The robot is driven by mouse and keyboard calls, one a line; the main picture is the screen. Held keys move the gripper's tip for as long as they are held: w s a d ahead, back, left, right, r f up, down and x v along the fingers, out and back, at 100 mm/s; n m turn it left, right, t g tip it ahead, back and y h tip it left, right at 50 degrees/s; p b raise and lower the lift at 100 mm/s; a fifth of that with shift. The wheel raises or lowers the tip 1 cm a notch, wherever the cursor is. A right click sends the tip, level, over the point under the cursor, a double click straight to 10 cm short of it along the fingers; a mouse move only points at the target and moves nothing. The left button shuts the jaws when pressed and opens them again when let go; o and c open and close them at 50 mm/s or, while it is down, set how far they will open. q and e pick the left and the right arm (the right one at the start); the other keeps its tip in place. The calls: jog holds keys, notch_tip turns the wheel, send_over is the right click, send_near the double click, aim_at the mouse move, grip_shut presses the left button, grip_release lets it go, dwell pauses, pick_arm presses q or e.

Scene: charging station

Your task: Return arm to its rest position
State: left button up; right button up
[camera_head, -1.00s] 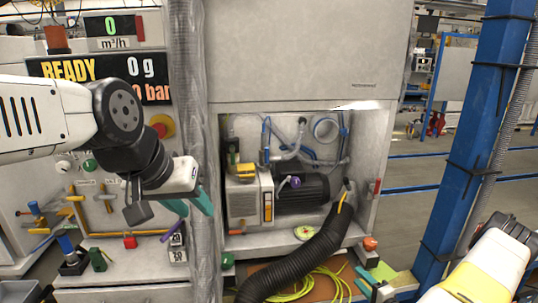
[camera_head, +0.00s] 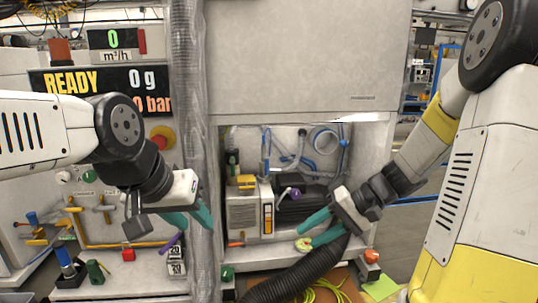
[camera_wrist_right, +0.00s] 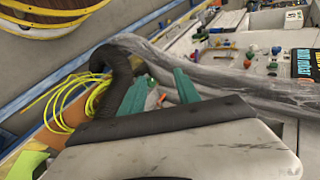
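My right arm reaches in from the right in the head view. Its gripper (camera_head: 306,238) has two teal fingers spread apart, pointing left in front of the open cabinet bay (camera_head: 383,160). In the right wrist view the fingers (camera_wrist_right: 160,84) also stand apart, with nothing held between them. My left gripper (camera_head: 192,222) is in front of the control panel and the grey wrapped column (camera_head: 190,90). Its teal fingers look apart, and no object shows between them.
A pump unit (camera_head: 243,212) sits in the bay. A black corrugated hose (camera_head: 300,274) passes below my right gripper, beside a yellow-green cable (camera_head: 322,292). Small tools, including a red block (camera_head: 128,254), are at lower left.

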jog(key=s+d+r+n+t+h, duration=0.1)
jog(key=s+d+r+t+h, duration=0.2)
jog(key=s+r, duration=0.8)
jog(key=r+t+h, duration=0.1)
jog(key=t+h, duration=0.1)
jog(key=h, duration=0.2)
jog(key=shift+s+d, duration=0.15)
dwell(1.2)
